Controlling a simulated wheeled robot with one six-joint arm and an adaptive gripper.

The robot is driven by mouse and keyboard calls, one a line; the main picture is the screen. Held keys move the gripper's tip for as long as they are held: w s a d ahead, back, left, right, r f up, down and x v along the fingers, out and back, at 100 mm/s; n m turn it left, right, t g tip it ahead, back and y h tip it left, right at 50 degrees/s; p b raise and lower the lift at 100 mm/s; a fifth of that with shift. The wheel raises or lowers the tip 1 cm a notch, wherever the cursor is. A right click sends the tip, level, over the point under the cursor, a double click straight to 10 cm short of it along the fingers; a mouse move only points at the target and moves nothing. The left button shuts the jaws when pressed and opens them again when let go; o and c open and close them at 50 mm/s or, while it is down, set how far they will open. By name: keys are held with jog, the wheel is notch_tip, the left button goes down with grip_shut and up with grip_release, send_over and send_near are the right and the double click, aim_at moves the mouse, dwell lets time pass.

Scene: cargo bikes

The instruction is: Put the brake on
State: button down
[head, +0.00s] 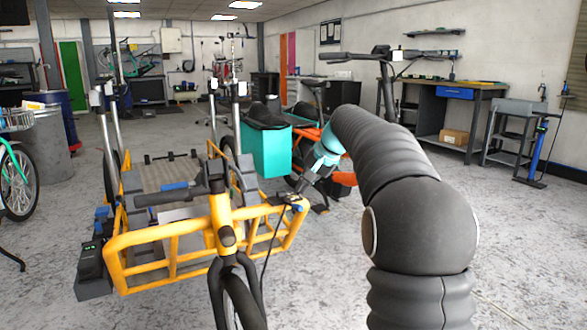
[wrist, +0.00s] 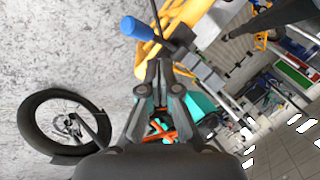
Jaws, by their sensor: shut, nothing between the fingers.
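The yellow cargo bike (head: 150,243) stands in front of me, with its yellow rail frame, handlebar and front wheel. A small blue-tipped lever (head: 297,207) sits at the right corner of the frame. In the wrist view its blue grip (wrist: 136,28) lies up and left of my fingertips, on a dark mount beside the yellow rail. I take this lever for the brake. My gripper (head: 301,192) is just above that corner, shut and empty. In the wrist view the fingertips (wrist: 158,66) point toward the lever's mount. I cannot tell whether they touch it.
A teal box (head: 265,150) on another bike with orange parts stands close behind my gripper. A handlebar (head: 385,55) rises behind my arm. A workbench (head: 455,92) is along the right wall. The bike's front wheel (wrist: 62,122) shows below left.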

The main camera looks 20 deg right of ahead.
jog(key=shift+w+d+r, duration=0.1)
jog(key=shift+d, duration=0.05)
jog(key=shift+w+a+r+p, duration=0.2)
jog(key=shift+w+p, duration=0.4)
jog(key=shift+p, duration=0.4)
jog(key=s+d+r+p, duration=0.4)
jog(key=s+d+r, duration=0.2)
jog(key=s, duration=0.1)
jog(key=shift+d+r, duration=0.15)
jog(key=shift+d, duration=0.2)
dwell(0.3)
